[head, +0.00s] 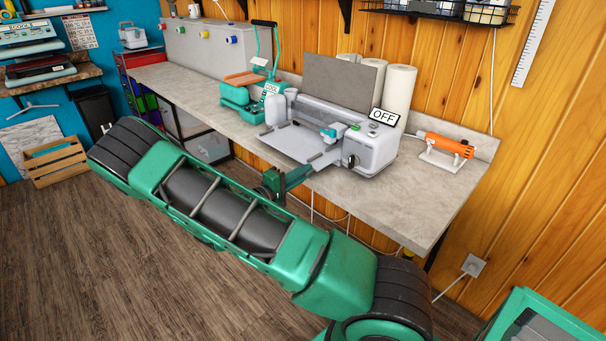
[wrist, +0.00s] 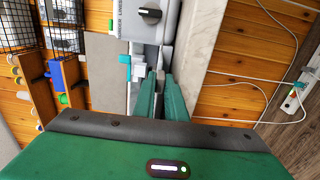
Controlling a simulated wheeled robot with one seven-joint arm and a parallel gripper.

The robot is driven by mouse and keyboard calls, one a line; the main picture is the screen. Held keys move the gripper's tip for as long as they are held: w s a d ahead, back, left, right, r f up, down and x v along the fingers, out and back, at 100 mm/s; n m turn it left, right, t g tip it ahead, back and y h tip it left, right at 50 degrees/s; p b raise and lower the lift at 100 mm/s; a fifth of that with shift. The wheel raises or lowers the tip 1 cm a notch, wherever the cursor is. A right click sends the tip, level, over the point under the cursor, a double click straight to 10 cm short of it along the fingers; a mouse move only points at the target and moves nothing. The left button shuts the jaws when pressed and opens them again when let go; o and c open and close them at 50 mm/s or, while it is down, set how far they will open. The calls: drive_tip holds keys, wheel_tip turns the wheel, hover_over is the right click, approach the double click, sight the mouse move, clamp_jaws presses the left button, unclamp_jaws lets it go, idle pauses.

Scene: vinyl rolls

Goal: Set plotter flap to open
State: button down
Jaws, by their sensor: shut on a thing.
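The plotter (head: 372,150) is a white and grey machine on the bench, with an OFF sign (head: 384,117) at its right end. A flat light grey plate, apparently its flap (head: 290,143), lies roughly level at its front. A darker grey panel (head: 345,82) stands upright at its back and also shows in the wrist view (wrist: 104,70). My gripper (head: 308,168) reaches in from the front at the plotter's front edge. In the wrist view its green fingers (wrist: 160,78) are shut on a slim grey part, probably the flap's edge or handle; the fingers partly hide it.
A green heat press (head: 240,92) stands left of the plotter. White rolls (head: 398,90) stand behind it. An orange tool (head: 440,145) rests on a stand to the right. The bench top (head: 400,195) is clear at the front right.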

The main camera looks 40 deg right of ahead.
drive_tip(key=c, duration=1.8)
unclamp_jaws()
drive_tip(key=shift+a+f, duration=0.1)
drive_tip(key=shift+f, duration=0.15)
drive_tip(key=shift+a, duration=0.1)
drive_tip(key=a, duration=1)
drive_tip(key=shift+s+a, duration=0.25)
drive_tip(key=shift+s, duration=0.2)
